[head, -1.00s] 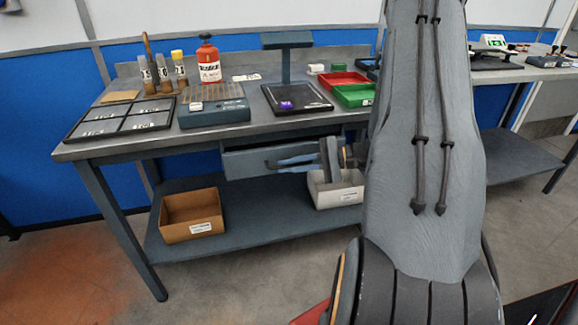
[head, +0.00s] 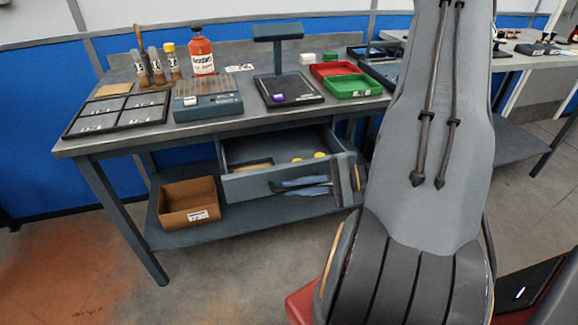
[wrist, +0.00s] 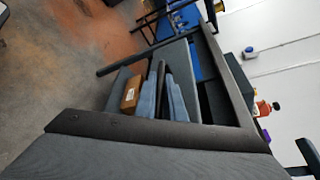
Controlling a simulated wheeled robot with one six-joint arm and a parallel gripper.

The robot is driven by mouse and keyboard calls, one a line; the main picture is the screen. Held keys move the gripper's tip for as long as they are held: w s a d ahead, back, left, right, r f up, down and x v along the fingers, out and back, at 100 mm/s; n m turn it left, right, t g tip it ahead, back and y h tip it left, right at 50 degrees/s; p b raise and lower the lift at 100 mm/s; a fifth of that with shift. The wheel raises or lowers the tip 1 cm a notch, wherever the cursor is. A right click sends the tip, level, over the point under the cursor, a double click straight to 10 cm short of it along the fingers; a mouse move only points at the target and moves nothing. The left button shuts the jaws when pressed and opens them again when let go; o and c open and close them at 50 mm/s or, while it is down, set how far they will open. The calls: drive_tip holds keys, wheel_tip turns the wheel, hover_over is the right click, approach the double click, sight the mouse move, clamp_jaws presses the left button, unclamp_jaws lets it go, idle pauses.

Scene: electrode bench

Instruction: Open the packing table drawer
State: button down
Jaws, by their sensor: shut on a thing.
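The packing table drawer (head: 250,187) is pulled well out from under the tabletop in the head view. Inside it lie a brown item (head: 252,165) and small yellow items (head: 308,158). My gripper (head: 306,187) is at the drawer front, shut on the drawer handle; the handle itself is mostly hidden by the fingers. In the wrist view the bluish fingers (wrist: 167,98) show close to the drawer front.
The packing table (head: 110,145) carries a black tray, a scale, a red bottle (head: 201,52), a stand, and red and green bins (head: 352,87). A cardboard box (head: 188,203) sits on the lower shelf, left of the drawer. The floor in front is clear.

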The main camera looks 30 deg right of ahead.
drive_tip(key=s+a+p, duration=0.1)
drive_tip(key=s+a, duration=0.1)
drive_tip(key=s, duration=0.6)
drive_tip(key=shift+s+a+p, duration=0.2)
drive_tip(key=shift+s+p, duration=0.15)
drive_tip(key=shift+p, duration=0.05)
drive_tip(key=c, duration=2.1)
unclamp_jaws()
drive_tip(key=shift+v, duration=3.95)
drive_tip(key=shift+a+r, duration=0.1)
